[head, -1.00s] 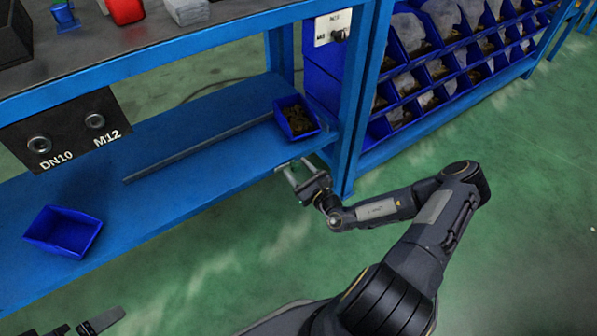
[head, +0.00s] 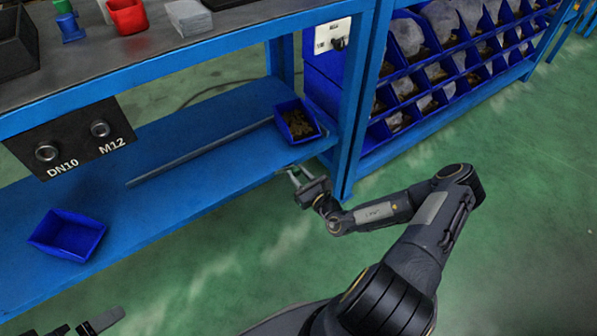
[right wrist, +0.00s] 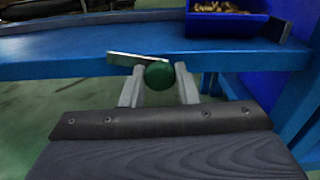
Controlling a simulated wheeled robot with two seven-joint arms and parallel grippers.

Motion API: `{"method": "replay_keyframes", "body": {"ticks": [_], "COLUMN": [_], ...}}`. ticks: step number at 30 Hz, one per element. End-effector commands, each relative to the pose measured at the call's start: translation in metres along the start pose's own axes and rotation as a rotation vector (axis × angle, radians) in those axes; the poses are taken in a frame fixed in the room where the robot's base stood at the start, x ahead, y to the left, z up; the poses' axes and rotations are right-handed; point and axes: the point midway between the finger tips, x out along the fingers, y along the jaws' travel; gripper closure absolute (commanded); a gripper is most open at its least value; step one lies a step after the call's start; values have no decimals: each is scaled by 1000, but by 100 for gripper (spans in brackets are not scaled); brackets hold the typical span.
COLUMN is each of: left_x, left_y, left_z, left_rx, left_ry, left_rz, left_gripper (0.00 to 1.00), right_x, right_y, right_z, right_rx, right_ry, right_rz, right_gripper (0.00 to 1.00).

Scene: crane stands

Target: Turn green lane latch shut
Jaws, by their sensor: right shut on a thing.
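The latch has a round green knob (right wrist: 159,75) and a flat metal bar (right wrist: 136,59), at the front edge of the blue lower shelf in the right wrist view. The bar lies crosswise, slightly tilted, along the shelf edge. My right gripper (right wrist: 158,88) is shut on the knob, with a finger on each side. In the head view this gripper (head: 295,176) is at the shelf's front edge, below a blue bin of brass-coloured parts (head: 296,122); the latch is too small to make out there. My left gripper (head: 98,322) is partly cut off at the bottom left.
A grey rail (head: 200,152) runs along the lower shelf (head: 160,205). An empty blue bin (head: 68,235) sits at its left. A blue post (head: 358,110) stands right of my right gripper, with racks of bins (head: 440,75) beyond. The green floor in front is clear.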

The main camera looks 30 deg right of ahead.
Motion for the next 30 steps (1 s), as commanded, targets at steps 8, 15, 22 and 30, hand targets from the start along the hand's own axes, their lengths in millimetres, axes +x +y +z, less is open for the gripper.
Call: {"method": "replay_keyframes", "body": {"ticks": [8,15,22,30], "left_x": [-27,-40,-49,-55], "left_y": [12,18,22,25], "left_z": [-14,-20,-25,-28], "left_rx": [0,0,0,0], "left_ry": [0,0,0,0], "left_rz": [0,0,0,0], "left_gripper": [0,0,0,0], "right_x": [0,0,0,-1], "right_y": [1,1,2,1], "right_z": [4,3,2,1], "right_rx": [246,475,694,948], "right_ry": [3,2,2,1], "right_rz": [1,0,0,-1], "right_gripper": [95,95,95,95]}}
